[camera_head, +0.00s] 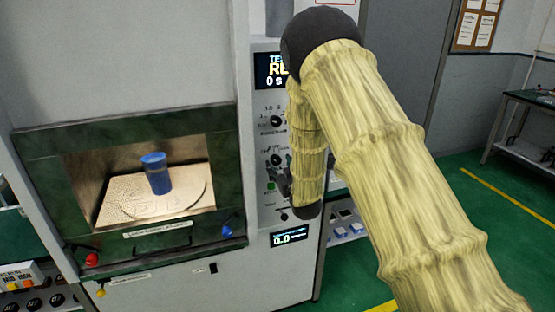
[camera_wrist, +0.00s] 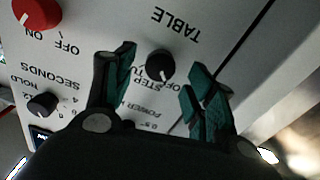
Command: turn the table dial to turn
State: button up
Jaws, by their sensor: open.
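The table dial (camera_wrist: 160,65) is a round black knob on the white panel, under the word TABLE, which appears upside down in the wrist view. Its pale pointer mark faces the lower side of the picture, near the small OFF and STEP lettering; the exact setting is hard to read. My gripper (camera_wrist: 163,62) is open, with one green-padded finger on each side of the dial. Gaps show between the fingers and the knob, so it is not gripped. In the head view my arm hides part of the control panel (camera_head: 262,209) and most of the gripper.
In the wrist view a red ON/OFF knob (camera_wrist: 37,12) and a black SECONDS knob (camera_wrist: 43,104) lie left of the fingers. In the head view the lit chamber at left holds a blue cup (camera_head: 156,174). A workbench (camera_head: 530,99) stands at far right, beyond open green floor.

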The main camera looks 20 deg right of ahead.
aim_at(277, 162)
jog(key=shift+w+p, duration=0.4)
jog(key=shift+w, duration=1.1)
jog(key=c, duration=1.1)
